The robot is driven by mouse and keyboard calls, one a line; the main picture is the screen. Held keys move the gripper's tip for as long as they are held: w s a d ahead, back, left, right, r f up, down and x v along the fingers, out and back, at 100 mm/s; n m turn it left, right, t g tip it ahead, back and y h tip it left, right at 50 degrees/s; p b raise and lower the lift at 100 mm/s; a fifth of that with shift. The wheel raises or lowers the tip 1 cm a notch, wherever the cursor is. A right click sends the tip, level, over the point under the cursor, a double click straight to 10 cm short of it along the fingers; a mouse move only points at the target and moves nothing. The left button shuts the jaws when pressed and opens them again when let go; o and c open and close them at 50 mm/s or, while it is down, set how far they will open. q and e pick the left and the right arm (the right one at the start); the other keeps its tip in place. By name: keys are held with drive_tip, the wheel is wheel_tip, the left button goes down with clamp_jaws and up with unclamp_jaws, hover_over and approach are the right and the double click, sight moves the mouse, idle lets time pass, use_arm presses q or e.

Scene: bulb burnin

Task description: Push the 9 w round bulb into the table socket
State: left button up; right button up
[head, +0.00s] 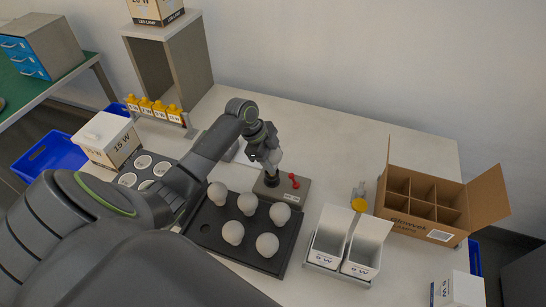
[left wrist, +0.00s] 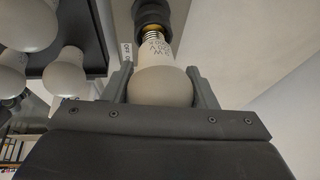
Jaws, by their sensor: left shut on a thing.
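My left gripper (head: 268,152) is shut on a white round bulb (left wrist: 163,84), with one finger on each side of its globe in the left wrist view. Small print shows on the bulb's neck, partly readable. In the head view the bulb (head: 274,158) is mostly hidden by the gripper. The table socket (head: 271,181) is a black holder on a grey-brown box with a red lever, directly below the gripper. In the left wrist view the bulb's metal screw base is at the mouth of the black socket (left wrist: 153,12); how deep it sits I cannot tell. My right gripper is not in view.
A black tray (head: 204,229) with several white bulbs lies in front of the socket. White boxes (head: 325,244) and a divided cardboard carton (head: 432,213) stand to the right. The table behind the socket is clear.

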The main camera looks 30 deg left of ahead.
use_arm(q)
drive_tip(key=shift+f+b, duration=0.45)
drive_tip(key=shift+f, duration=0.4)
drive_tip(key=o, duration=1.1)
drive_tip(key=shift+r, duration=0.1)
drive_tip(key=shift+c, duration=0.2)
drive_tip(key=b+v, duration=0.2)
drive_tip(key=v, duration=1.5)
drive_tip(key=shift+r+b, duration=0.2)
drive_tip(key=shift+b, duration=0.15)
drive_tip(key=shift+a, duration=0.1)
